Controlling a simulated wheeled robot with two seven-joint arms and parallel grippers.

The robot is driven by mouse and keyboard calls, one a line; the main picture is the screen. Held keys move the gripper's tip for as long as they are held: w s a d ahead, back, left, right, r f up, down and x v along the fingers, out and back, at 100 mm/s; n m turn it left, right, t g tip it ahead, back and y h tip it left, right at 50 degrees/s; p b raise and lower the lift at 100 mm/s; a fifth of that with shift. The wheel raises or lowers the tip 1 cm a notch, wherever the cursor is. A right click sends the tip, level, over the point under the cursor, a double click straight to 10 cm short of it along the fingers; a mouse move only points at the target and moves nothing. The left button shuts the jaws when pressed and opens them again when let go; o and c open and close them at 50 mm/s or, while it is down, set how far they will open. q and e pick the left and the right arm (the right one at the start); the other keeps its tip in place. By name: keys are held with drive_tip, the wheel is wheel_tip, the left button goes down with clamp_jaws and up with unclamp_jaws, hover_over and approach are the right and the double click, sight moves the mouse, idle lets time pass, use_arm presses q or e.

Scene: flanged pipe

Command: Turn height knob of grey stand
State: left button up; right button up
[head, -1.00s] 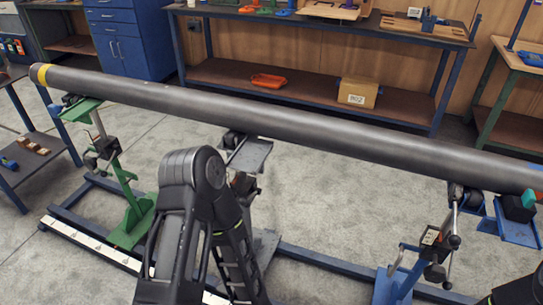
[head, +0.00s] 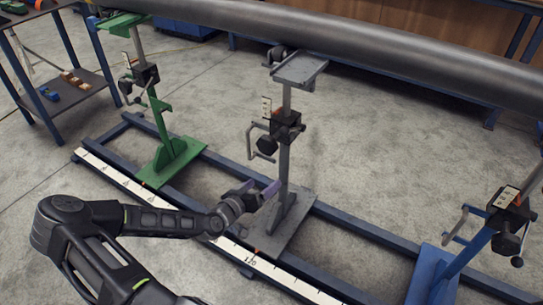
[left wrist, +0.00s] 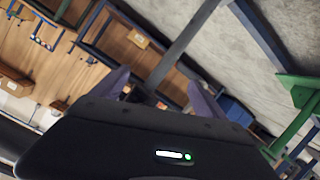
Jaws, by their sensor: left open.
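The grey stand (head: 285,165) stands upright on the blue floor rail in the middle of the head view. Its height knob (head: 266,146) is a black knob on the left of the dark clamp block (head: 288,127), beside a crank handle. My left gripper (head: 262,188) is open with purple fingers, low beside the stand's post and below the knob, apart from the knob. In the left wrist view the open fingers (left wrist: 162,88) show with a grey post (left wrist: 185,42) running between and beyond them. Whether they touch the post cannot be told. My right gripper is not in view.
A long dark pipe (head: 390,42) passes above the stands. A green stand (head: 160,120) is at left and a blue stand (head: 465,255) at right. The blue floor rail (head: 355,232) carries a white scale (head: 120,179). A dark shelf table (head: 62,92) stands far left.

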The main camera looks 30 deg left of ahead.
sight(265, 149)
use_arm(q)
drive_tip(key=w+a+r+m+t, duration=0.1)
drive_tip(key=r, duration=0.2)
drive_tip(key=w+a+r+m+t, duration=0.1)
drive_tip(key=r+m, duration=0.1)
drive_tip(key=r, duration=0.1)
drive_tip(key=w+a+r+m+t, duration=0.1)
drive_tip(key=r+m, duration=0.1)
drive_tip(key=r, duration=0.1)
drive_tip(key=shift+r, duration=0.15)
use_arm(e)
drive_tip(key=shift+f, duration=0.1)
use_arm(q)
drive_tip(key=shift+w, duration=0.6)
drive_tip(key=w, duration=0.6)
drive_tip(key=shift+w+b, duration=0.35)
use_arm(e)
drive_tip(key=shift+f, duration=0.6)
use_arm(q)
drive_tip(key=shift+c, duration=0.3)
drive_tip(key=c, duration=1.3)
